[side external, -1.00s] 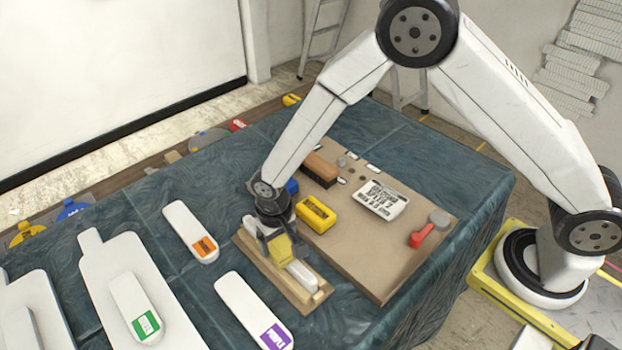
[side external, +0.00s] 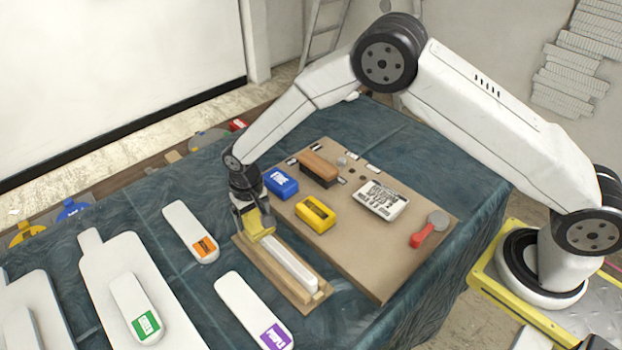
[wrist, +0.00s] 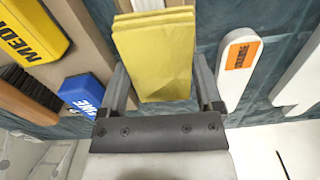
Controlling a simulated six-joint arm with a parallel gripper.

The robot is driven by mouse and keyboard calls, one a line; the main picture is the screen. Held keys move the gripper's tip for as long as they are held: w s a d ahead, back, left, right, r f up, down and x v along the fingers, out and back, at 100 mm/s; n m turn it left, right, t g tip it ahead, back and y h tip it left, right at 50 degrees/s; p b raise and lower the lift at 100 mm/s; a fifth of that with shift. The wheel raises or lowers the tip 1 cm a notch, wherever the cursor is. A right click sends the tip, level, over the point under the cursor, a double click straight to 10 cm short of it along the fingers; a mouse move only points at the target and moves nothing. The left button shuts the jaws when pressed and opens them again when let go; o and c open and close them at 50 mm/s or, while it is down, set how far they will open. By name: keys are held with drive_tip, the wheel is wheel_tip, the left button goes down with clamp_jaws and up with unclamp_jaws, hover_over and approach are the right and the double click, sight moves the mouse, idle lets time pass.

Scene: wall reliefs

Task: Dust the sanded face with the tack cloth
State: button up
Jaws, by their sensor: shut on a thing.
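My gripper (side external: 254,212) is shut on the folded yellow tack cloth (side external: 262,226). In the wrist view the cloth (wrist: 155,55) sits between the two fingers of the gripper (wrist: 165,90). The pale workpiece (side external: 288,262) lies lengthwise in a wooden holder (side external: 307,300) on the table. The cloth is at the far end of the workpiece; whether it touches the face I cannot tell. The nearer length of the workpiece is in clear view.
A brown board beside the holder (side external: 372,268) carries a blue block (side external: 281,182), a yellow block (side external: 315,213), a brush (side external: 319,169), a labelled white box (side external: 380,200) and a red-handled tool (side external: 428,229). White paddles with orange (side external: 186,225) and purple (side external: 247,303) labels lie left and in front.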

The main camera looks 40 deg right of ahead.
drive_tip(key=shift+w, duration=1.2)
drive_tip(key=shift+s+r, duration=0.15)
drive_tip(key=shift+r, duration=3.85)
drive_tip(key=shift+d, duration=0.1)
